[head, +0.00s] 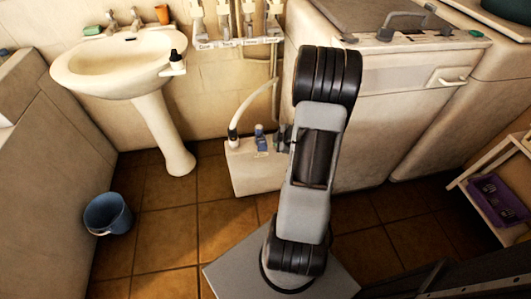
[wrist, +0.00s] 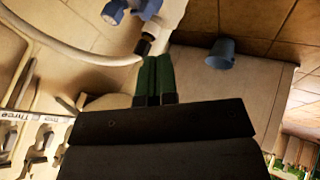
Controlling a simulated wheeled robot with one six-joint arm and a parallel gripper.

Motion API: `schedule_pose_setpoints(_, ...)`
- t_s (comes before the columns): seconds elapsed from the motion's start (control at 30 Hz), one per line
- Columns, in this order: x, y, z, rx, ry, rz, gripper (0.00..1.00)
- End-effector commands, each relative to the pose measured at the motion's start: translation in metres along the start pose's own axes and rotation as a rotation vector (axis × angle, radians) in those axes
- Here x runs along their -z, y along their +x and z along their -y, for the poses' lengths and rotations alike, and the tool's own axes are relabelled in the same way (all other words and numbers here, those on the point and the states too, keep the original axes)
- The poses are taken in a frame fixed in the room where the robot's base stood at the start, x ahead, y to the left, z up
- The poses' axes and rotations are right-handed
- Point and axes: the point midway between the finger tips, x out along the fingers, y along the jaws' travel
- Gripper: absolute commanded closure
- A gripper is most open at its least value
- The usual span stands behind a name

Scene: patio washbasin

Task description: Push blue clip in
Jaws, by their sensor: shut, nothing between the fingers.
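The blue clip (head: 260,138) stands on top of a low white box (head: 252,172) by the wall in the head view. Blue parts, seemingly the clip (wrist: 114,12), show at the top of the wrist view. My gripper's green fingers (wrist: 155,60) are together and empty in the wrist view. Their tips appear just short of a dark fitting with a pale end (wrist: 148,42), below the blue parts in the picture. In the head view my arm mostly hides the gripper, which is right of the clip. I cannot tell whether the fingers touch anything.
A white hose (head: 252,98) curves down to the box beside the clip. A washbasin (head: 125,62) stands left, with a blue bucket (head: 107,214) on the tiled floor. A white appliance (head: 400,110) stands behind my arm. A rack with a purple basket (head: 497,200) is at right.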

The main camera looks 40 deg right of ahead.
Motion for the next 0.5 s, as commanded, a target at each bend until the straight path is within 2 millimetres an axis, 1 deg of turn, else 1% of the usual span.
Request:
schedule_pose_setpoints(0.03, -0.007, 0.008, 0.010, 0.020, -0.006, -0.025, 1.00)
schedule_pose_setpoints(0.13, -0.011, 0.012, 0.019, 0.044, -0.020, -0.060, 1.00)
schedule_pose_setpoints(0.23, -0.012, 0.013, 0.022, 0.053, -0.025, -0.073, 1.00)
schedule_pose_setpoints(0.5, -0.011, 0.013, 0.021, 0.052, -0.026, -0.072, 1.00)
